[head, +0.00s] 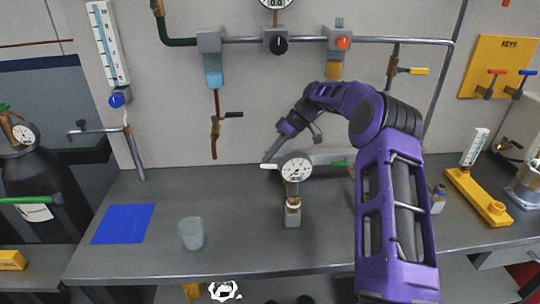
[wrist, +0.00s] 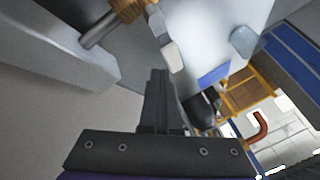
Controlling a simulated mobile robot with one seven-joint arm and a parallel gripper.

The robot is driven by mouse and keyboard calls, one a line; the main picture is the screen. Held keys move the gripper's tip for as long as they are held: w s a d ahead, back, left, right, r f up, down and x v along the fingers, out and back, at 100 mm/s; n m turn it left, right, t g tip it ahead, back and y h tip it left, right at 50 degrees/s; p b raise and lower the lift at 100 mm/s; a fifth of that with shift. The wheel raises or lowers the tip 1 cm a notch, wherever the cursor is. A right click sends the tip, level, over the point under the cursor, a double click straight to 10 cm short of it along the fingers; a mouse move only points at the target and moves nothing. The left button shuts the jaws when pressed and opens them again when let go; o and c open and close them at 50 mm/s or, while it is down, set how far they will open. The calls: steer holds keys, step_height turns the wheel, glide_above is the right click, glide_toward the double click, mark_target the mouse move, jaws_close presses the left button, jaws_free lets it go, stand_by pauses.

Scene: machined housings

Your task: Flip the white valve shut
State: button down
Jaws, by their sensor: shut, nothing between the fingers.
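The white valve's lever (head: 269,166) shows in the head view as a short white handle pointing left, just left of the round gauge (head: 295,168). The gauge hides the rest of that valve. In the wrist view the white lever tip (wrist: 172,57) is close to my fingertips, with the brass valve body (wrist: 128,8) above it. My gripper (head: 267,158) is shut and empty, angled down-left with its tips just above the lever. My fingers (wrist: 160,75) also show shut in the wrist view. I cannot tell whether they touch the lever.
The gauge stands on a small fitting in front of the valve. A green handle (head: 339,163) lies to the right. A black-handled valve (head: 215,128) hangs on the wall at upper left. A cup (head: 191,233) and blue mat (head: 123,223) occupy the left bench; the front middle is clear.

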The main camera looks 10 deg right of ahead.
step_height(320, 180, up, 10)
stand_by(0.6)
steer(key=shift+a, duration=0.1)
